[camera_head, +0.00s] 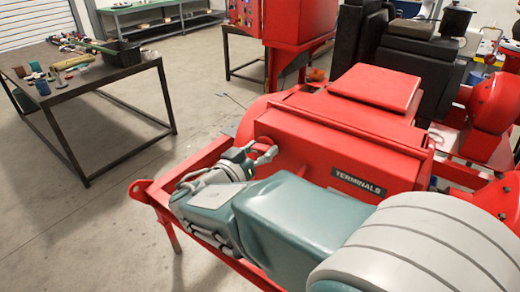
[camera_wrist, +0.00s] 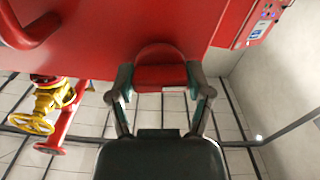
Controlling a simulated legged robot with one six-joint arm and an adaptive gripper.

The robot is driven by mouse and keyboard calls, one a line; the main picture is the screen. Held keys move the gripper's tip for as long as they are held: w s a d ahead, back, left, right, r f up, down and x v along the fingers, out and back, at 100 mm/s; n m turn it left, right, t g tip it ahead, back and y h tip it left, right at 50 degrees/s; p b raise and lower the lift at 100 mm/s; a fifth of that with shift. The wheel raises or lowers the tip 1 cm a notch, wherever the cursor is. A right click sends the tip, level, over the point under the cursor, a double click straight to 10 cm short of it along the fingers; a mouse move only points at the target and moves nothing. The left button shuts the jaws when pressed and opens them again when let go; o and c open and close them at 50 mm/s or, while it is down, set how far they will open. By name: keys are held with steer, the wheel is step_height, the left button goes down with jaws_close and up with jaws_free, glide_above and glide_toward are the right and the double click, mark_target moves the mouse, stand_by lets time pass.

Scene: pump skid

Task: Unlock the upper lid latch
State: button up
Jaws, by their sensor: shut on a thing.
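My gripper (camera_head: 262,157) reaches the left end of the red box marked TERMINALS (camera_head: 357,184), just below its lid (camera_head: 350,118). In the wrist view my gripper (camera_wrist: 160,82) has a finger on each side of a rounded red latch (camera_wrist: 160,72) and is shut on it. The latch sticks out from the red box wall (camera_wrist: 105,35). In the head view my fingers and arm hide most of the latch, so its exact turn cannot be told there.
A curved red handle (camera_wrist: 32,30) sits at the upper left of the wrist view, with a yellow valve wheel (camera_wrist: 32,123) below it. A dark table (camera_head: 85,88) with loose parts stands at left. The floor (camera_head: 95,225) between table and skid is clear.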

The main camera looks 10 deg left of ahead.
steer(key=n, duration=0.4)
steer(key=shift+n, duration=0.3)
steer(key=n, duration=0.3)
steer(key=shift+a+n, duration=0.1)
steer(key=shift+n, duration=0.3)
steer(key=n, duration=0.4)
steer(key=shift+n, duration=1.6)
steer(key=shift+f, duration=0.1)
steer(key=o, duration=1.1)
steer(key=shift+w, duration=0.1)
steer(key=shift+o, duration=0.2)
steer(key=shift+a, duration=0.2)
steer(key=shift+d, duration=0.15)
